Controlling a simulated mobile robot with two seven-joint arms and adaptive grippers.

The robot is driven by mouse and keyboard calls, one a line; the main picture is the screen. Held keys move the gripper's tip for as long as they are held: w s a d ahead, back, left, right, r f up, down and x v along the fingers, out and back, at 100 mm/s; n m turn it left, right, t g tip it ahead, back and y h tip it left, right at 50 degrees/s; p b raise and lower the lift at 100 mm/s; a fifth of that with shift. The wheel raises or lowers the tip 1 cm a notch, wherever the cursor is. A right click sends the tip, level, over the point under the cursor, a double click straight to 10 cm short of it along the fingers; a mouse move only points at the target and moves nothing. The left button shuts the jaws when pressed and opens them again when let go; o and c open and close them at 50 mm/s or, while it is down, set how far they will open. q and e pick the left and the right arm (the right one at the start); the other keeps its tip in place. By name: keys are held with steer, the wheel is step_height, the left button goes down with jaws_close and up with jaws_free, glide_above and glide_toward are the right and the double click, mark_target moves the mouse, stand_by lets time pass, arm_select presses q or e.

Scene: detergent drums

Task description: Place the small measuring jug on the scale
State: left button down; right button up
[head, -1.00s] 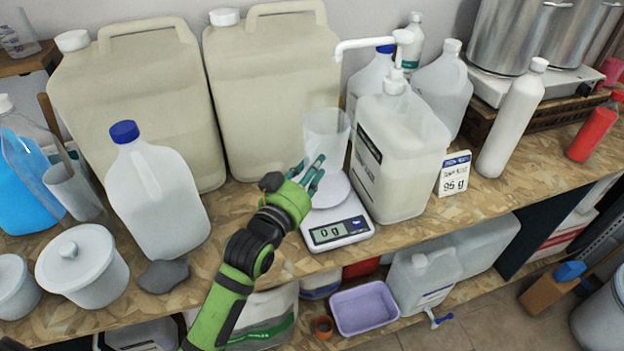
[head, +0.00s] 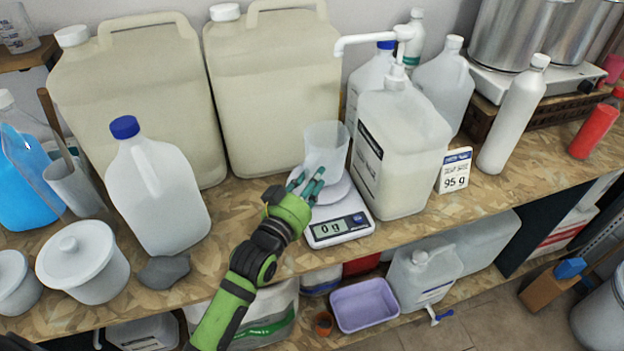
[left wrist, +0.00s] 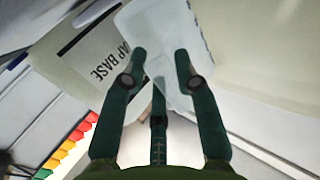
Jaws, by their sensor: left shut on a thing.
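The small measuring jug (head: 326,143) is clear and upright, over the back of the scale's round plate. My left gripper (head: 307,186) is shut on it from the front left; its green fingers hide the jug's lower part. In the left wrist view the jug (left wrist: 165,35) shows between the fingers (left wrist: 158,85). The white scale (head: 338,231) stands at the bench's front edge, and its display reads 0 g. I cannot tell whether the jug's base touches the plate. My right gripper is not in view.
A pump jug (head: 398,150) stands close to the right of the scale, with a 95 g card (head: 455,171) beside it. Large cream drums (head: 270,95) stand behind. A blue-capped jug (head: 155,195) and white tubs (head: 83,265) stand left. Some bench is bare left of the scale.

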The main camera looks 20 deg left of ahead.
arm_select(q)
steer(key=c, duration=0.9)
jaws_free()
steer(key=shift+f, duration=0.1)
steer(key=shift+c, duration=0.2)
steer(key=shift+r, duration=0.4)
steer(key=shift+s+r, duration=0.15)
steer(key=shift+r, duration=0.05)
steer(key=s+a+b, duration=0.2)
steer(key=s, duration=0.9)
steer(key=shift+s+a, duration=0.2)
steer(key=shift+s, duration=0.05)
